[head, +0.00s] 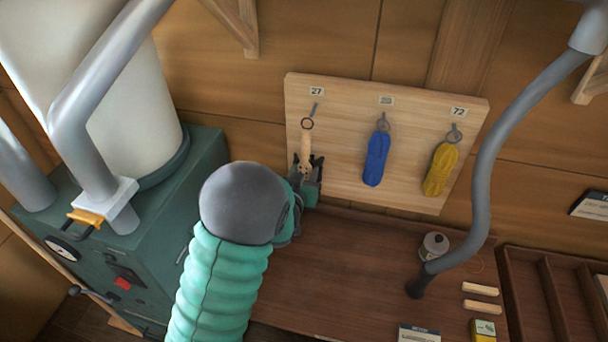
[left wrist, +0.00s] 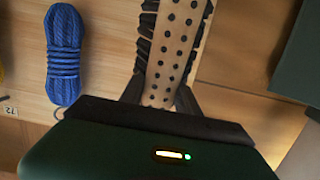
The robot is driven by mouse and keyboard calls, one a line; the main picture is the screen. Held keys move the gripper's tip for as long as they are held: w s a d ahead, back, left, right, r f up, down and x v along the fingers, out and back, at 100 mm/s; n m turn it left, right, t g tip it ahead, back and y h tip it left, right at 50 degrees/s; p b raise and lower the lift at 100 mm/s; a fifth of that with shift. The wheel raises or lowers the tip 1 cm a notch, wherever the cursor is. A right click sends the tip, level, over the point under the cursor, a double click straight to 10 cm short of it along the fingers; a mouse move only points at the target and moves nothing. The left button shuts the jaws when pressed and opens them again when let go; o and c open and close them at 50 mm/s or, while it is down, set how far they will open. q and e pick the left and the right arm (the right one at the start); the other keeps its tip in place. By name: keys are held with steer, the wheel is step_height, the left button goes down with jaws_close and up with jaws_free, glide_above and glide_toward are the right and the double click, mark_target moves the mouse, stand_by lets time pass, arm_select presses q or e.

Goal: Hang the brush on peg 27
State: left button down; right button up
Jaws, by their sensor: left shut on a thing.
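My left gripper (head: 306,166) is shut on the brush (head: 306,148), which stands upright in front of the left part of the peg board (head: 345,190). The brush has a pale wooden handle with a dark ring at its top. In the left wrist view the brush (left wrist: 178,45) shows rows of dark dots and black bristles along its side, between the fingers. Peg 27 (head: 314,107) is a small grey peg under the label 27 (head: 316,91). My right gripper is not in view.
A blue rope bundle (head: 376,158) hangs on the middle peg and a yellow one (head: 440,168) under label 72. A green machine (head: 160,225) stands left. A grey curved tube (head: 484,170) crosses the right side. The bench (head: 345,270) below the board is mostly clear.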

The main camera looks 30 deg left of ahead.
arm_select(q)
steer(key=b+x, duration=0.1)
steer(key=x, duration=0.5)
stand_by(0.4)
steer(key=shift+r, duration=0.1)
stand_by(0.4)
steer(key=c, duration=0.8)
jaws_free()
steer(key=shift+s+d, duration=0.1)
